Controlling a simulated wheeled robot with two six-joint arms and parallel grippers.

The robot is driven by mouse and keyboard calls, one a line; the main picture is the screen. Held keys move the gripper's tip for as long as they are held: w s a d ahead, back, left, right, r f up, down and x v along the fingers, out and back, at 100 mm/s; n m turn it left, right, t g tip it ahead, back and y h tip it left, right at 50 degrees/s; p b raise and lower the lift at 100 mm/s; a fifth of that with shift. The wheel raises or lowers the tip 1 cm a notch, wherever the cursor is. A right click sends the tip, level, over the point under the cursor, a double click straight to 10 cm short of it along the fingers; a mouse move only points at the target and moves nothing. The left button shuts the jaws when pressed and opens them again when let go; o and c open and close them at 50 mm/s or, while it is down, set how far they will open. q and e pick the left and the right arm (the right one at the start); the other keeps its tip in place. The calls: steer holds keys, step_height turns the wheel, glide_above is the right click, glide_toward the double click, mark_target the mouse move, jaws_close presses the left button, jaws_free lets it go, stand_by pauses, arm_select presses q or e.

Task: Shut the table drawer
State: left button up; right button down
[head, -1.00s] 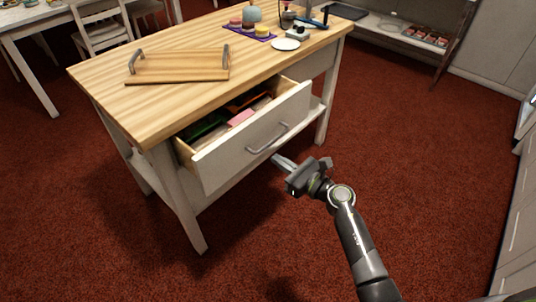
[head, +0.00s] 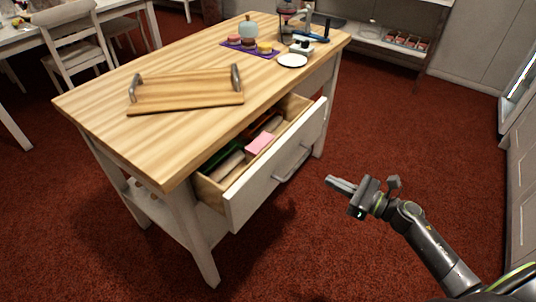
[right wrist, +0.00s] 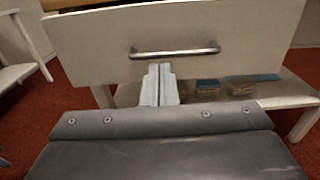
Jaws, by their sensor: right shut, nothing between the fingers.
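The table drawer (head: 278,172) stands pulled out from the wooden-topped table (head: 190,62). A pink item (head: 260,143) and some green and tan items lie inside it. Its white front carries a grey bar handle (head: 294,165). In the right wrist view the drawer front (right wrist: 225,32) fills the upper part, with the handle (right wrist: 175,52) across it. My right gripper (head: 330,181) is shut and empty, to the right of the drawer front and apart from it in the head view. Its fingertips (right wrist: 160,68) show just below the handle in the right wrist view. My left gripper is not in view.
On the tabletop are a wooden tray (head: 185,92) with two handles, a white plate (head: 292,60) and a purple mat (head: 250,47) with small cakes. A lower shelf (right wrist: 265,92) holds several small boxes. Red carpet (head: 400,130) is clear right of the table.

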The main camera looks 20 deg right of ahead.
steer(key=p, duration=0.3)
glide_toward(284, 156)
steer(key=x, duration=0.6)
steer(key=shift+a+r, duration=0.1)
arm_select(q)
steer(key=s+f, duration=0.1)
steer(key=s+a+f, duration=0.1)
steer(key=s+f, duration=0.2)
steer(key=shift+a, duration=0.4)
arm_select(e)
steer(key=shift+w+a, duration=0.25)
steer(key=shift+w, duration=0.05)
